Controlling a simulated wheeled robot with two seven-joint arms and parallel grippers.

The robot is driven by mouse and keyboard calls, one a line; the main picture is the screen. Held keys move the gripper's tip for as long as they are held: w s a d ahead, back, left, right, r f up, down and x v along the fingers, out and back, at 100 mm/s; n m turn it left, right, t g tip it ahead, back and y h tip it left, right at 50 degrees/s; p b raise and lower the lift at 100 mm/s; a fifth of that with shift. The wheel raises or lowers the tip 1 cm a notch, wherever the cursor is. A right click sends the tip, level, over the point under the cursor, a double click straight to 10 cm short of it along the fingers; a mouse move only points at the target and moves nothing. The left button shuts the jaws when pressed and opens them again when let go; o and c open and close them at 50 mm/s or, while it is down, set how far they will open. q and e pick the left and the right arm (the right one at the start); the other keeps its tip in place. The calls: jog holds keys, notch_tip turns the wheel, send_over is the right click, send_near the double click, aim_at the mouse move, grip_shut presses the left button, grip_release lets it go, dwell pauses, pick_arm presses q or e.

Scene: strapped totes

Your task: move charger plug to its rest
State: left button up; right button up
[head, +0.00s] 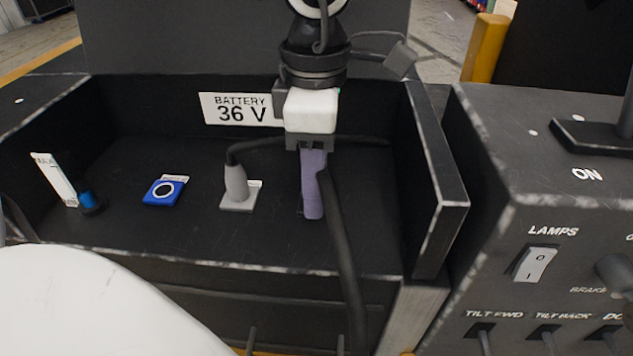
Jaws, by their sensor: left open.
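My left gripper (310,143), with a white body and dark fingers, points down over the middle of a black open tray (425,215). It is open, at the upper end of a purple upright piece (313,187); I cannot tell whether they touch. A thick black cable (343,265) runs beside the purple piece and down over the tray's front. To the left, a grey plug (236,183) with a thin black cable stands on a light grey plate (239,203). Which of these is the charger plug, and which is its rest, is not clear. My right gripper is not in view.
A white label strip and a small blue-banded dark part (88,199) are farther left. A "BATTERY 36 V" label (240,109) is on the back wall. A switch panel (545,225) stands right.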

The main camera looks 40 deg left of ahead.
pick_arm(q)
grip_shut()
jog(key=shift+r, duration=0.2)
jog(key=shift+r+p, duration=1.7)
jog(key=shift+r, duration=1.15)
jog(key=shift+r, duration=0.1)
jog(key=shift+r+p, duration=1.85)
jog(key=shift+r, duration=1.05)
